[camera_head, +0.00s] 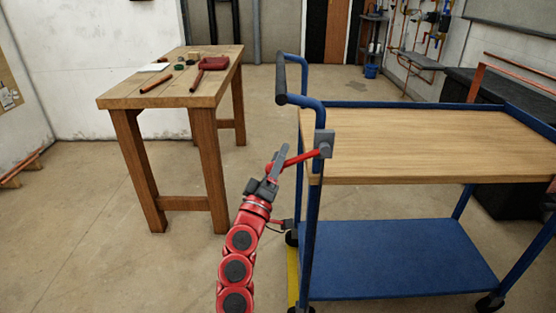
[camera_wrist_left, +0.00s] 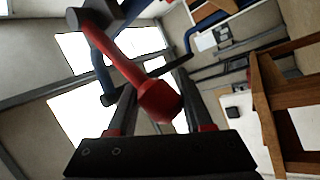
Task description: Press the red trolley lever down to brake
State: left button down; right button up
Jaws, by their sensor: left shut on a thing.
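The blue trolley (camera_head: 400,262) with a wooden top stands at the right in the head view. A grey bracket (camera_head: 324,143) on its near left post carries the red lever (camera_head: 303,158). The lever slopes a little down from the bracket to its knob end on the left. My left gripper (camera_head: 273,167) is shut on this outer end. In the left wrist view the red lever (camera_wrist_left: 128,65) runs from the grey bracket at the top left to its thick knob, which sits between the two dark fingers. My right gripper is not in view.
A wooden table (camera_head: 118,99) with a red tool (camera_head: 208,68) and small parts stands at the left. The trolley's blue handle (camera_head: 304,103) rises just above my left gripper. Bare floor lies between table and trolley. A blue bucket (camera_head: 371,71) stands at the back.

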pick_arm(q)
jog(key=shift+d+f, duration=0.15)
jog(key=shift+f, duration=0.1)
jog(key=shift+c, duration=1.5)
grip_release()
jog(key=shift+r, duration=0.1)
jog(key=v, duration=1.7)
jog(key=shift+s+b, duration=0.2)
jog(key=shift+b, duration=0.1)
